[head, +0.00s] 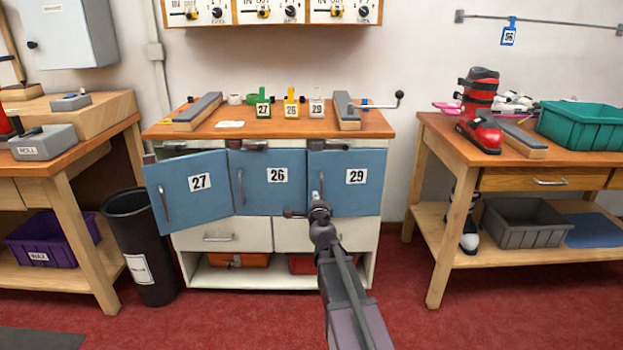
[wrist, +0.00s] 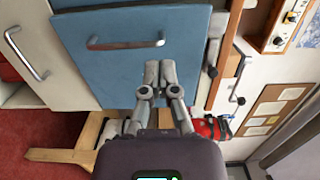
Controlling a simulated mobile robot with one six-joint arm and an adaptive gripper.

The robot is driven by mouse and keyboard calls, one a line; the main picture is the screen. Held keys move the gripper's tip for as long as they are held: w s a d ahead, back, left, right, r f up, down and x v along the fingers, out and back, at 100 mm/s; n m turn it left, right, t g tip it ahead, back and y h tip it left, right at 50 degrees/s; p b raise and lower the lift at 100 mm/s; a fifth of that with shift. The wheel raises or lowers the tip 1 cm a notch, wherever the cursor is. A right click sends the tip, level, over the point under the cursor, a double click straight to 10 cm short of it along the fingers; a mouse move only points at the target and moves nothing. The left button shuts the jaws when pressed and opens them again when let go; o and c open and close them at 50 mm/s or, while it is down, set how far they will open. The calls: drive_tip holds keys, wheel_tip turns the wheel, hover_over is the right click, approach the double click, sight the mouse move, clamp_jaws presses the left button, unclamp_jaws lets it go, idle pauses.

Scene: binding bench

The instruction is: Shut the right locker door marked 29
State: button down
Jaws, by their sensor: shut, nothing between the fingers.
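The right locker door 29 (head: 347,190) is blue with a white number label, at the right end of the row under the bench top. It looks flush or nearly flush with the cabinet front; I cannot tell whether a small gap is left. Its bar handle shows in the wrist view (wrist: 125,43) on the blue panel. My gripper (head: 317,204) is in front of the door's lower left part, shut and empty. In the wrist view the closed fingertips (wrist: 160,70) lie over the door face, beside the handle. Contact with the door cannot be told.
Door 26 (head: 270,190) beside it looks closed. Door 27 (head: 195,205) stands ajar, its left edge swung outward. A black bin (head: 140,240) stands left of the cabinet. A wooden table (head: 500,255) stands to the right. Red floor (head: 240,320) in front is clear.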

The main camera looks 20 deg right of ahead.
sight(311, 174)
drive_tip(key=x, duration=1.3)
drive_tip(key=shift+w+d, duration=0.15)
drive_tip(key=shift+w, duration=0.35)
